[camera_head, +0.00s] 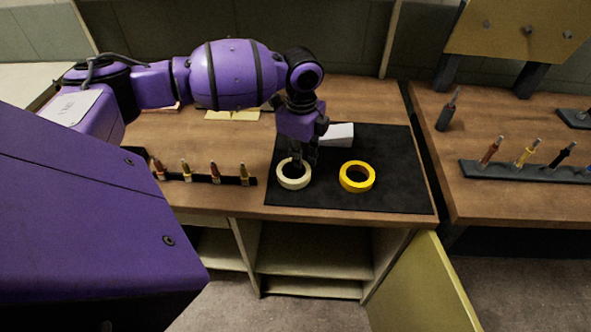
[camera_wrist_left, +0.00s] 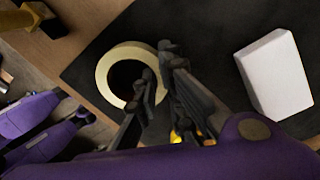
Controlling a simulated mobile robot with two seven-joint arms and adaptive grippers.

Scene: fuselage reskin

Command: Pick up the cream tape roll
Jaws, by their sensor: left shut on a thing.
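The cream tape roll (camera_head: 293,181) lies flat at the left part of the black mat (camera_head: 395,190) in the head view. It also shows in the left wrist view (camera_wrist_left: 104,75) as a pale ring. My left gripper (camera_head: 303,160) points down at the roll's right side. Its fingers (camera_wrist_left: 160,85) are shut on the roll's wall, with one finger over the ring's hole and one outside. The fingers hide that part of the ring. The roll seems to rest on the mat; I cannot tell any gap.
A yellow tape roll (camera_head: 357,177) lies on the mat just right of the cream one. A white block (camera_head: 337,135) is behind the gripper. A black rack (camera_head: 205,178) with several small tools stands left of the mat. A cabinet door (camera_head: 425,290) hangs open below.

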